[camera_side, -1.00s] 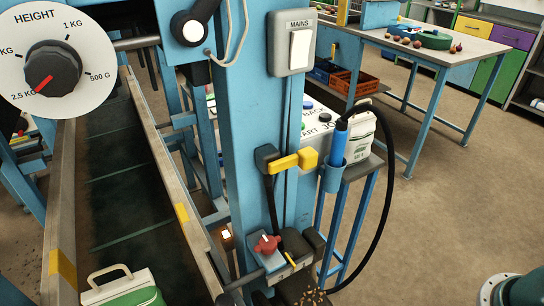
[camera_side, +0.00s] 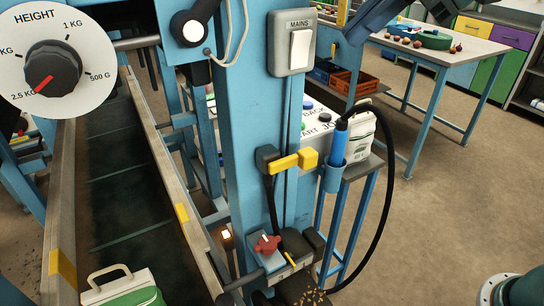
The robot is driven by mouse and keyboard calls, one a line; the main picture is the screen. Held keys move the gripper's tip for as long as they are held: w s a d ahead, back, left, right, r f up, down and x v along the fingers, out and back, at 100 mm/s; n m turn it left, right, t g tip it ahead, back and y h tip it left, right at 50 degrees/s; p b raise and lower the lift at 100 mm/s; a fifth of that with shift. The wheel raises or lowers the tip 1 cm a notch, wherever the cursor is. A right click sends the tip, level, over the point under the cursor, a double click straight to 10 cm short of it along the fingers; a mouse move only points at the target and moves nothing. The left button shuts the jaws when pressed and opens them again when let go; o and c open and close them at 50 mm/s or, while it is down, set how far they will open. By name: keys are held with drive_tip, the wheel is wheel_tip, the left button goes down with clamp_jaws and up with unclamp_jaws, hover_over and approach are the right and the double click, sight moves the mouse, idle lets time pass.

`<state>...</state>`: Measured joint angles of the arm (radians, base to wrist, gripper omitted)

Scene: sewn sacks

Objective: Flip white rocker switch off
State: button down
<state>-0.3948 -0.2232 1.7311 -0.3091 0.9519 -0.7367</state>
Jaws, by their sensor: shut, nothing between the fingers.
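The white rocker switch (camera_side: 300,48) is set in a grey plate labelled MAINS (camera_side: 291,72), high on the blue post. Its rocker is fully in sight, but I cannot tell clearly which end is pressed in. My gripper (camera_side: 347,38) shows as a dark blue shape slanting in from the top edge, to the right of the switch. Its low end appears shut and empty, apart from the switch plate in the picture. The fingertips are small and hard to make out.
A yellow-handled lever (camera_side: 295,161), a red knob (camera_side: 267,244) and a blue holder with a black cable (camera_side: 393,140) are lower on or beside the post. A HEIGHT dial (camera_side: 53,65) is at left. A bench (camera_side: 470,55) stands behind at right.

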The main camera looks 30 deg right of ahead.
sight(304, 35)
drive_tip(key=shift+w+a+f, duration=0.2)
drive_tip(key=shift+w+f, duration=0.15)
drive_tip(key=shift+w, duration=0.55)
drive_tip(key=shift+w+a+f, duration=0.2)
drive_tip(key=shift+w+f, duration=0.1)
drive_tip(key=shift+w, duration=0.65)
drive_tip(key=shift+w+a+f, duration=0.2)
drive_tip(key=shift+w+f, duration=0.15)
drive_tip(key=shift+w, duration=0.55)
drive_tip(key=shift+w+r, duration=0.1)
drive_tip(key=shift+w, duration=0.25)
drive_tip(key=shift+r, duration=0.2)
drive_tip(key=shift+r, duration=0.55)
drive_tip(key=shift+r, duration=0.1)
